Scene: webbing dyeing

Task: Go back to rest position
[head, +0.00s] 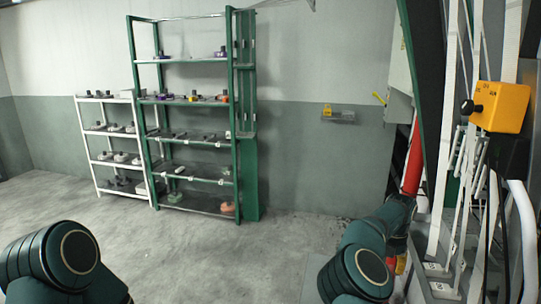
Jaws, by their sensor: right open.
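My right arm enters at the bottom, right of centre, and bends beside the machine frame. My right gripper (398,246) is at its far end, small and dark, partly hidden behind my own arm links. It is open, and I see nothing held in it. My left arm shows only as dark green links in the bottom left corner. My left gripper is outside the view.
A machine with white uprights (452,110) and a yellow control box (499,106) stands close on the right. A red post (413,160) is beside it. A green shelf rack (233,120) and a white rack (97,150) stand at the back. The grey floor (200,250) is clear.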

